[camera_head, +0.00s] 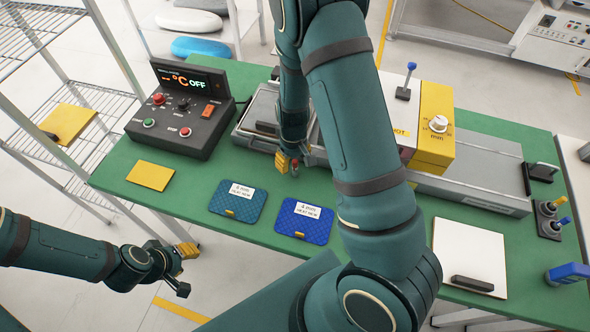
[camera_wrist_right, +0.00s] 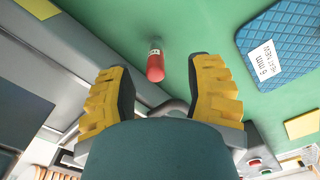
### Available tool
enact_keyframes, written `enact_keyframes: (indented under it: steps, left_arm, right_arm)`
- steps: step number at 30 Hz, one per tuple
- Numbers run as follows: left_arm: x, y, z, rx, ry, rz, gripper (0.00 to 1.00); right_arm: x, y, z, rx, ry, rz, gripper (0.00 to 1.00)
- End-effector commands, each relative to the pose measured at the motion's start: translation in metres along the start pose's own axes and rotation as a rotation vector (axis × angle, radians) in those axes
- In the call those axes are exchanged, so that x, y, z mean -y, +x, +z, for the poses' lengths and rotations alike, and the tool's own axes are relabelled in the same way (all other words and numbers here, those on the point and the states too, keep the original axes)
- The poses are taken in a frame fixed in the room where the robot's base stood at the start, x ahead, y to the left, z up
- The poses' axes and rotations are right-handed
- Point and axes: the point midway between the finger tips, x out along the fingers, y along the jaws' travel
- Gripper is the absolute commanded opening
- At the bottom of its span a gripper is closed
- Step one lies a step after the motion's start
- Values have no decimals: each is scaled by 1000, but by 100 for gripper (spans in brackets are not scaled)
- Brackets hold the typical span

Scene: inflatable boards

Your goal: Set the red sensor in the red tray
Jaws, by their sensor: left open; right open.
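The red sensor (camera_wrist_right: 156,66) is a small red cylinder with a pale band near its far end. In the right wrist view it seems to stand on the green table between the fingertips, with a gap on both sides. In the head view a small bit of red (camera_head: 295,164) shows beside the yellow fingers. My right gripper (camera_head: 286,163) is open around the sensor, low over the table. My left gripper (camera_head: 186,250) hangs empty off the table's front left edge, and is open. I see no red tray in either view.
Two blue quilted pads (camera_head: 238,201) (camera_head: 303,221) lie in front of the right gripper. A yellow card (camera_head: 150,175) and a dark control box (camera_head: 190,110) are to the left. A grey and yellow machine (camera_head: 435,120) stands behind my right arm. A white board (camera_head: 470,255) lies at the right.

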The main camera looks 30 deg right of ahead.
Motion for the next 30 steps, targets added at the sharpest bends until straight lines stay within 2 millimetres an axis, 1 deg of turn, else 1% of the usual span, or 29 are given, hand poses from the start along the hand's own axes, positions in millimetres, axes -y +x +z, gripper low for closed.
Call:
enact_keyframes:
  steps: [1, 6, 12, 15, 18, 24, 25, 26, 27, 29, 30]
  left_arm:
    - [0, 1, 0, 0, 0, 0, 39]
    - [1, 2, 0, 0, 0, -1, 39]
    - [2, 7, 1, 0, 0, -1, 39]
    - [3, 9, 1, 0, 0, -2, 39]
    - [3, 9, 1, 0, 0, -2, 39]
    - [3, 9, 1, 0, 0, -2, 39]
    - [3, 9, 1, 0, 0, -2, 39]
    - [3, 9, 1, 0, 1, -2, 39]
    - [3, 9, 1, 0, 1, -2, 39]
    - [3, 9, 1, 0, 1, -2, 39]
    - [3, 9, 1, 0, 1, -2, 39]
  right_arm:
    - [0, 5, 0, 1, 1, 0, 52]
    - [-1, 14, 1, 1, 2, 0, 52]
    - [-5, 44, 2, 2, 2, 0, 52]
    - [-5, 55, 1, 1, 1, 0, 52]
    - [-5, 59, 1, 0, 1, 1, 52]
    - [-5, 59, 1, -2, 1, 1, 52]
    - [-5, 59, 1, -2, 1, 1, 54]
    - [-5, 59, 1, -2, 1, 1, 44]
    - [-5, 59, 1, -2, 1, 1, 29]
    - [-5, 59, 1, -2, 1, 1, 8]
    - [-5, 59, 1, -2, 1, 1, 0]
